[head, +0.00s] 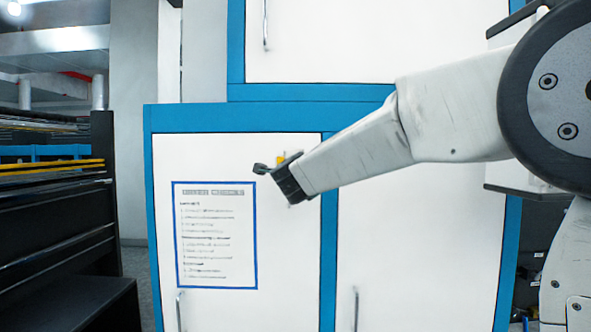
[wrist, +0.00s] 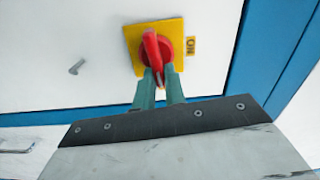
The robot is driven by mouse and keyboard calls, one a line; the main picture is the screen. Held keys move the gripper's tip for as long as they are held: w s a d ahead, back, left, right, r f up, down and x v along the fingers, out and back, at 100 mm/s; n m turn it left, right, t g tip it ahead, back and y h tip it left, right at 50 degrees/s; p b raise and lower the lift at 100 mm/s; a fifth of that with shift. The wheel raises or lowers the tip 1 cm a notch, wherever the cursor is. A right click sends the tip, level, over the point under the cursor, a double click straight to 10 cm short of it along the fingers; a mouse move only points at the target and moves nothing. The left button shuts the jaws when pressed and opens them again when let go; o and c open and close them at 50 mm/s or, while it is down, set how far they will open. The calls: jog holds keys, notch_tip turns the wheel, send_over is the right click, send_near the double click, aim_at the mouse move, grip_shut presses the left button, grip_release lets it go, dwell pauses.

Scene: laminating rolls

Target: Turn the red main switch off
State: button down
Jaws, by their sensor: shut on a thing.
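The red main switch (wrist: 151,45) is a round red knob with a raised handle on a square yellow plate (wrist: 134,38), fixed to a white cabinet door. A yellow "ON" label (wrist: 191,46) sits just right of the plate in the wrist view. My gripper (wrist: 158,77) has its green fingers shut on the red handle's near end. In the head view my gripper (head: 275,171) is at the upper part of the lower left door. Only a bit of the yellow plate (head: 281,160) shows there; the red knob is hidden.
A blue-framed printed notice (head: 215,235) is on the same door, left of and below my gripper. Blue cabinet framing (head: 329,250) borders the doors. A small metal handle (wrist: 77,67) sticks out left of the switch. A dark rack (head: 70,240) stands at left.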

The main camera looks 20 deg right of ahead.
jog(key=shift+f+m, duration=0.1)
jog(key=shift+m, duration=0.4)
jog(key=c, duration=1.5)
grip_release()
jog(key=shift+w, duration=0.1)
jog(key=shift+o, duration=0.2)
jog(key=v, duration=0.8)
